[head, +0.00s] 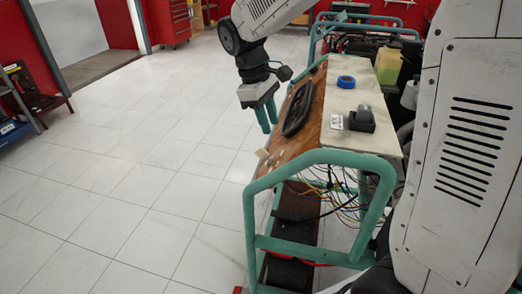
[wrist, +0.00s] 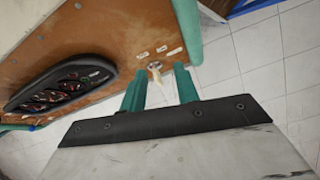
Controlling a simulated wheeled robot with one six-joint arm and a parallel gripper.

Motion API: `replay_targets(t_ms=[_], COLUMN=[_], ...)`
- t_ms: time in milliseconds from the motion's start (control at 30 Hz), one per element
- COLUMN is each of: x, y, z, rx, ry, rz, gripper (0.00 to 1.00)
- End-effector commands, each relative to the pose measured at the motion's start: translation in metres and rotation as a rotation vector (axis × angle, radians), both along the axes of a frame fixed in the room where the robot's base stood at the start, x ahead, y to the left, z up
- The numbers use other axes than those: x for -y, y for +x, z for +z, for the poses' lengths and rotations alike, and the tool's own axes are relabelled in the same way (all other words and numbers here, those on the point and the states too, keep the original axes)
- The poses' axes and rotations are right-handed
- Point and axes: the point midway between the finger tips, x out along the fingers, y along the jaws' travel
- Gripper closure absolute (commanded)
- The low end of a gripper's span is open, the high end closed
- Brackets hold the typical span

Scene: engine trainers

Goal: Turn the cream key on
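The cream key (wrist: 156,74) sits in a round switch on the brown panel, below small white labels, in the wrist view. In the head view a small cream piece (head: 262,154), likely the same key, shows at the panel's near left edge. My gripper (wrist: 160,78) has two teal fingers standing apart, with the key showing in the gap between them; contact is not visible. In the head view my gripper (head: 268,127) points down beside the panel's left side, above and beyond the cream piece. The key's exact angle is hard to read.
The brown panel (head: 300,128) slopes on a teal-framed trainer and carries a dark instrument cluster (head: 298,108). Blue tape (head: 346,82) and a black device (head: 361,119) lie on the pale top. Loose wires hang below. Tiled floor (head: 140,150) to the left is clear.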

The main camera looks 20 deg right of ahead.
Motion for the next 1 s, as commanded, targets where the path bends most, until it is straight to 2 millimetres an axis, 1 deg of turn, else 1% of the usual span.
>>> replay_targets(t_ms=[33,133,200,333,433,567,800,900,1000], x=[-0.006,-0.014,-0.018,-0.023,-0.023,-0.018,-0.006,-0.003,-0.001], y=[0.016,0.039,0.050,0.063,0.065,0.062,0.053,0.050,0.049], z=[-0.014,-0.034,-0.046,-0.060,-0.068,-0.083,-0.118,-0.128,-0.134], rx=[-0.029,-0.068,-0.090,-0.114,-0.122,-0.124,-0.123,-0.122,-0.121], ry=[-0.010,-0.025,-0.033,-0.040,-0.042,-0.043,-0.041,-0.042,-0.042], rz=[0.043,0.112,0.151,0.193,0.205,0.207,0.206,0.206,0.207], gripper=[0.69,0.69,0.69,0.69,0.69,0.69,0.69,0.69,0.69])
